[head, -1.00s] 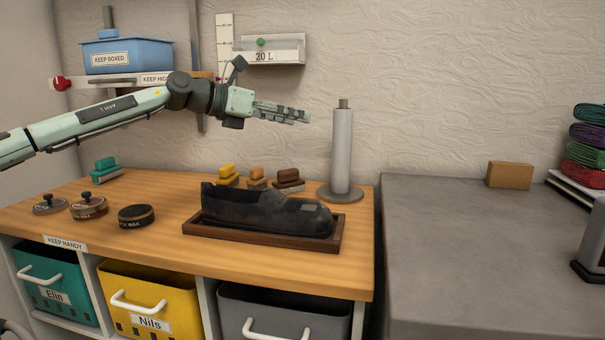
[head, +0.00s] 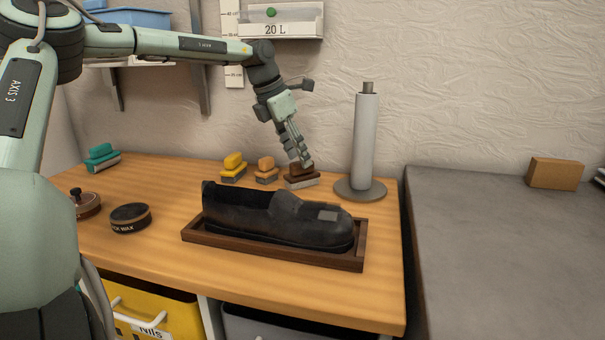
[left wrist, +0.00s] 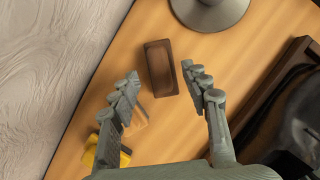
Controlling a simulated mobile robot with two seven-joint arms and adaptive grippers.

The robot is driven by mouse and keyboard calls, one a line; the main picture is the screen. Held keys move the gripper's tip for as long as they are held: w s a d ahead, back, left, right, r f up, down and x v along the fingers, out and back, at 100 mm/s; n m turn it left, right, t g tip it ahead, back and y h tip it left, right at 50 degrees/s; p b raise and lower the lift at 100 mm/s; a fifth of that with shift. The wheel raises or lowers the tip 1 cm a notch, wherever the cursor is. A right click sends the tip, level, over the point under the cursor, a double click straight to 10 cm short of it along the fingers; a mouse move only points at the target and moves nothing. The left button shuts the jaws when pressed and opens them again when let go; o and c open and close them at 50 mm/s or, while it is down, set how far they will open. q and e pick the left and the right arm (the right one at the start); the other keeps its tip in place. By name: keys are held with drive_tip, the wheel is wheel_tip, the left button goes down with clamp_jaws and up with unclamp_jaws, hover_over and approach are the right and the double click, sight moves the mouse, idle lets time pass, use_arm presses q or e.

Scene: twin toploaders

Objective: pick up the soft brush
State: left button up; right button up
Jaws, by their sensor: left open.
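Several block-shaped brushes stand along the back of the wooden bench. The dark brown brush (head: 302,180) is the rightmost, beside an orange brush (head: 266,170) and a yellow brush (head: 233,168); a teal brush (head: 101,158) stands far left. No label shows which is the soft one. My left gripper (head: 302,160) points down just over the dark brown brush. In the left wrist view the dark brown brush (left wrist: 160,68) lies ahead between the open fingers (left wrist: 160,76), with nothing gripped. The orange and yellow (left wrist: 92,152) brushes are partly hidden behind one finger. My right gripper is out of view.
A grey roll on a round-based stand (head: 366,145) stands close right of the dark brown brush. A black shoe (head: 275,217) in a wooden tray (head: 270,253) lies in front. A wax tin (head: 131,217) is at left. The wall is close behind.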

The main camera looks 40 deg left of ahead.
sight(302, 173)
use_arm(q)
drive_tip(key=shift+x, duration=1.55)
drive_tip(key=shift+w, duration=0.15)
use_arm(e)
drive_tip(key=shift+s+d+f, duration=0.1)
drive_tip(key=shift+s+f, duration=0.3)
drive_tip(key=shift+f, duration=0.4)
use_arm(q)
drive_tip(key=shift+r, duration=0.1)
drive_tip(key=shift+c, duration=0.5)
clamp_jaws()
